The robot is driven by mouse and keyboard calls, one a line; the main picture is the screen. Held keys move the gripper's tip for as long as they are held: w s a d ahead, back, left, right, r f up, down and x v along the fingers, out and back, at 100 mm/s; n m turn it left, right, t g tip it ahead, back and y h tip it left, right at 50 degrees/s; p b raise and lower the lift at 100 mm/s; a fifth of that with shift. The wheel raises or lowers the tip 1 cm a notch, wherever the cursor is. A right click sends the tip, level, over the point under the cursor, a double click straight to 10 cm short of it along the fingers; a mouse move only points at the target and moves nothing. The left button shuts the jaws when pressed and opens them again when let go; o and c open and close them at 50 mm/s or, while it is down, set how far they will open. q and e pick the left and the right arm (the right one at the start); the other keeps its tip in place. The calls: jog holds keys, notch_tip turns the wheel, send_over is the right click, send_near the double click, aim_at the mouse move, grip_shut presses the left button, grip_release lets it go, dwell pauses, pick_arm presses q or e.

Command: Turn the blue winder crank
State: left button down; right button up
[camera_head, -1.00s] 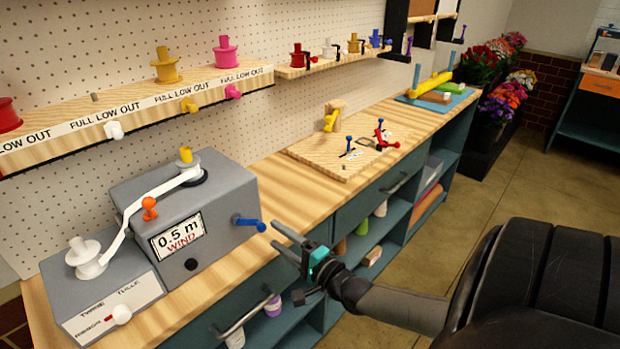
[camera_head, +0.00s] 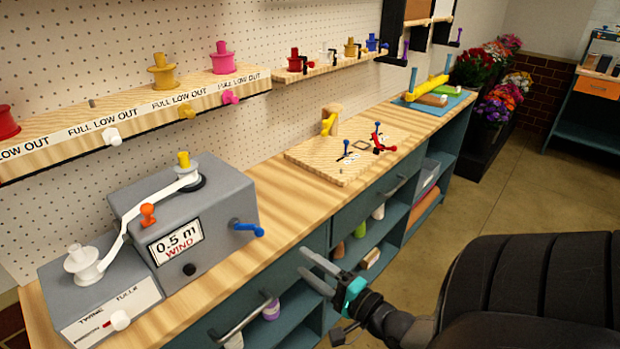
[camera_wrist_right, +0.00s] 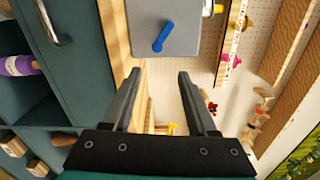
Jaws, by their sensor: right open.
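The grey winder box (camera_head: 225,200) stands at the front left of the bench. Its display (camera_head: 176,240) reads "0.5 m WIND". The blue crank (camera_head: 248,229) sticks out of the box's right part. My right gripper (camera_head: 304,262) is open and empty, to the right of and below the crank in the head view, apart from it. In the right wrist view the crank (camera_wrist_right: 162,38) shows beyond the open fingertips (camera_wrist_right: 160,74), roughly in line with the gap between them. A white ribbon (camera_head: 122,240) runs from a white spool (camera_head: 82,263) up to the winder top. My left gripper is not in view.
An orange knob (camera_head: 148,214) sits on the winder. A wooden board (camera_head: 340,160) with small tools lies farther along the bench. A spool shelf (camera_head: 130,115) runs along the pegboard. Drawer handles (camera_head: 243,322) stick out of the bench front. The bench right of the winder is clear.

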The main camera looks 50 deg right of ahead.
aim_at(262, 233)
jog(key=w+n, duration=0.4)
jog(key=n, duration=0.2)
jog(key=w+n, duration=0.5)
jog(key=n, duration=0.1)
jog(key=w+n, duration=0.5)
jog(key=n, duration=0.2)
jog(key=shift+a+f, duration=0.2)
dwell(0.3)
grip_shut()
dwell(0.5)
